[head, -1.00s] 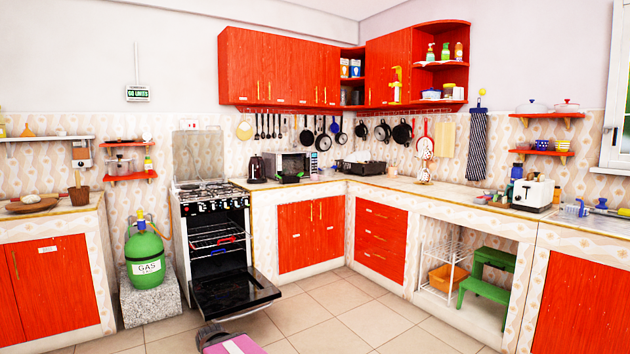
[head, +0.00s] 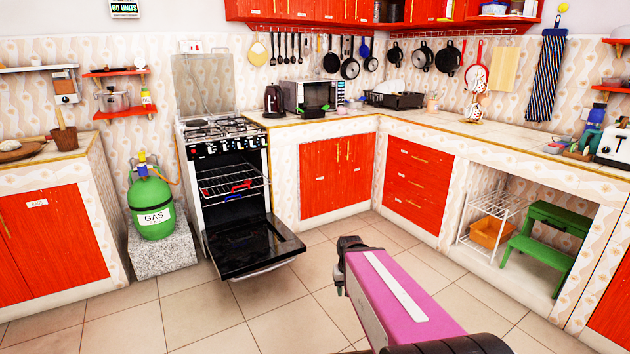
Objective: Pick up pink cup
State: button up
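I cannot clearly make out a pink cup. My pink arm reaches in from the bottom of the head view, over the floor. My gripper (head: 345,262) is the dark end of this arm, well short of the counter. Its fingers are not clear, so I cannot tell whether it is open or shut. Nothing is seen held in it.
The oven door (head: 254,245) hangs open, low over the floor, left of my arm. A green gas cylinder (head: 152,205) stands on a stone block. A green step stool (head: 548,240) and a white rack (head: 490,222) are under the right counter. The middle floor is clear.

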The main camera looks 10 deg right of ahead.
aim_at(341, 112)
jog(key=i+l+z, duration=0.4)
jog(key=i, duration=0.15)
jog(key=i+z, duration=0.45)
jog(key=i, duration=0.15)
jog(key=i+j+z, duration=0.1)
jog(key=i+z, duration=0.3)
jog(key=i, duration=0.15)
jog(key=i+l+u, duration=0.25)
jog(key=i, duration=0.5)
jog(key=j, duration=0.1)
